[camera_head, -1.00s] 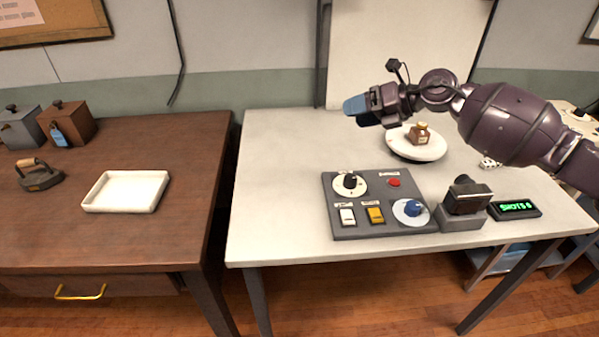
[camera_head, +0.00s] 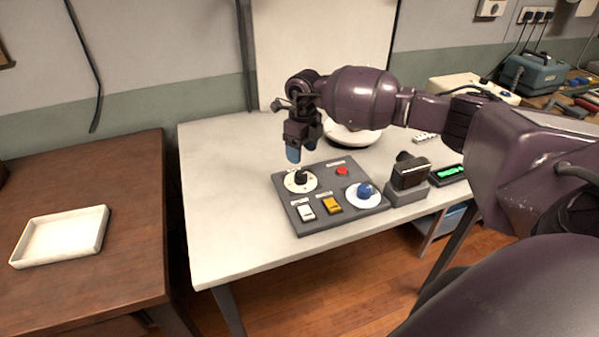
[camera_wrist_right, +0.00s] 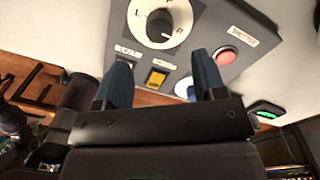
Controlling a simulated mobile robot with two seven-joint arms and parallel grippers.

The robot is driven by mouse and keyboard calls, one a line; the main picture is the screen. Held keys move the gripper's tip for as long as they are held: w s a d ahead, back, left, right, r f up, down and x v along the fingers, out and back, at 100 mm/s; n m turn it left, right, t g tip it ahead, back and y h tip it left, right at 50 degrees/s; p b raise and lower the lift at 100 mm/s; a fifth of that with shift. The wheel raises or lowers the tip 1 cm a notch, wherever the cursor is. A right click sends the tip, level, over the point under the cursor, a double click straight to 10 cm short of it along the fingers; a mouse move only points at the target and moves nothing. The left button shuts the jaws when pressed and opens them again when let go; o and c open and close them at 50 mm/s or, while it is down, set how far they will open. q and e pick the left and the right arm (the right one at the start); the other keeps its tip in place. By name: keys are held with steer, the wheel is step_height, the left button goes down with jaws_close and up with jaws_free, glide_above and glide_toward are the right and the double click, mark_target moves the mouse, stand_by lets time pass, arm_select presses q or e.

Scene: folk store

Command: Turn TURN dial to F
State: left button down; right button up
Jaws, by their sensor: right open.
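A grey control panel (camera_head: 320,215) lies on the white table. At its back left is a black knob on a white lettered disc, the dial (camera_head: 300,179). In the right wrist view the dial (camera_wrist_right: 160,28) shows an L and other letters around the knob; the panel's labels are too small to read surely. My right gripper (camera_head: 293,156) points down just behind and above this dial, apart from it. Its two blue fingers (camera_wrist_right: 163,80) are spread with nothing between them. My left gripper is out of view.
The panel also carries a red button (camera_head: 342,171), a white switch (camera_head: 305,208), a yellow switch (camera_head: 332,204) and a blue knob (camera_head: 365,189). A black camera-like device (camera_head: 410,173) and a green-lit display (camera_head: 449,172) stand to its right. A round white turntable (camera_head: 352,138) is partly behind my arm.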

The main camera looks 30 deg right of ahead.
mark_target(301, 174)
steer(key=f, duration=0.7)
steer(key=shift+a+f, duration=0.2)
steer(key=shift+f, duration=0.05)
steer(key=shift+c, duration=0.4)
